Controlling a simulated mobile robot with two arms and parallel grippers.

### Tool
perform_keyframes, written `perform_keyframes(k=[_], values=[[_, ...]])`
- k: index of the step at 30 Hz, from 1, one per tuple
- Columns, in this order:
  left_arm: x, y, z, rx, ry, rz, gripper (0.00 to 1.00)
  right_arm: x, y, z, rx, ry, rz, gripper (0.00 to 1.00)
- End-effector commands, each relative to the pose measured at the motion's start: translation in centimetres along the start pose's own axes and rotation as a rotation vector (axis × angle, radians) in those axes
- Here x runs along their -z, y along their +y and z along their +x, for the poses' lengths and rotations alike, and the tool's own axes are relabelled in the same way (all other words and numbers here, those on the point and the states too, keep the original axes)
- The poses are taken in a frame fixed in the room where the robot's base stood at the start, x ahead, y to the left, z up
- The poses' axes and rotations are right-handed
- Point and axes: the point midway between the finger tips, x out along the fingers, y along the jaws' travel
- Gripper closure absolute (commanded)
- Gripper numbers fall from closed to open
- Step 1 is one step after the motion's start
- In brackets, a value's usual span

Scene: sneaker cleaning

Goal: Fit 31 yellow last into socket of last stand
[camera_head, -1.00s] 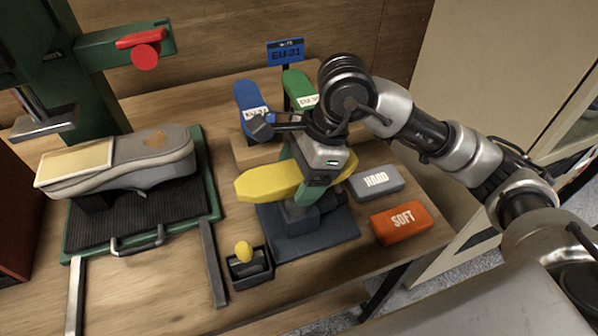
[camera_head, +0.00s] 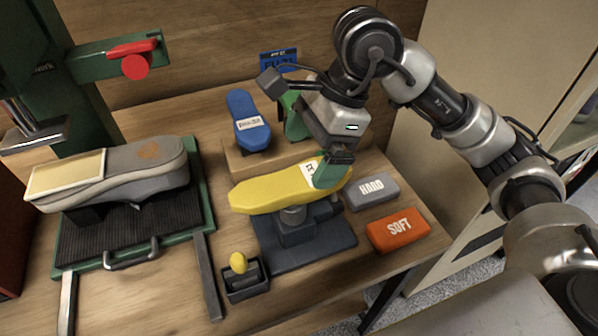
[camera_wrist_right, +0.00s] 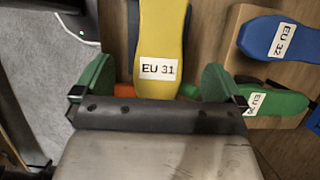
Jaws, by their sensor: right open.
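The yellow last (camera_head: 268,193), labelled EU 31, lies roughly level on top of the post of the dark last stand (camera_head: 312,243). The last hides the socket, so I cannot tell how deep it sits. My right gripper (camera_head: 332,170) is open at the last's right end, just above it. In the right wrist view the yellow last (camera_wrist_right: 161,35) lies between the two green fingers (camera_wrist_right: 156,88), with a gap on each side. My left gripper is not in view.
The blue last (camera_head: 243,107) and green last (camera_head: 295,122) stand on a wooden block behind. HARD (camera_head: 372,191) and SOFT (camera_head: 398,229) blocks lie to the right. A small black tray (camera_head: 244,283) is in front. A sneaker (camera_head: 120,174) sits on the press at left.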

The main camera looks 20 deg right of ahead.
Motion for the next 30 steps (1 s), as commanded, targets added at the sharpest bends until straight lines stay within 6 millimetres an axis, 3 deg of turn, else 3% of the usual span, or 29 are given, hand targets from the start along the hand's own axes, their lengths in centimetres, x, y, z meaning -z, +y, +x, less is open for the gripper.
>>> perform_keyframes(k=[3,8,24,30], values=[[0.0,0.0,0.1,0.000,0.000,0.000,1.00,0.0,0.0,-1.9,0.004,0.000,-0.001,0.00],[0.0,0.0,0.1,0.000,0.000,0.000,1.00,0.0,0.0,-3.2,0.002,-0.001,-0.001,0.00],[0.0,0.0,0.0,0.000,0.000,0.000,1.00,-0.1,0.0,-3.5,0.000,-0.001,-0.001,0.00],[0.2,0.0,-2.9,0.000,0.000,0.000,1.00,-1.2,0.0,-6.2,0.001,-0.001,-0.001,0.00]])
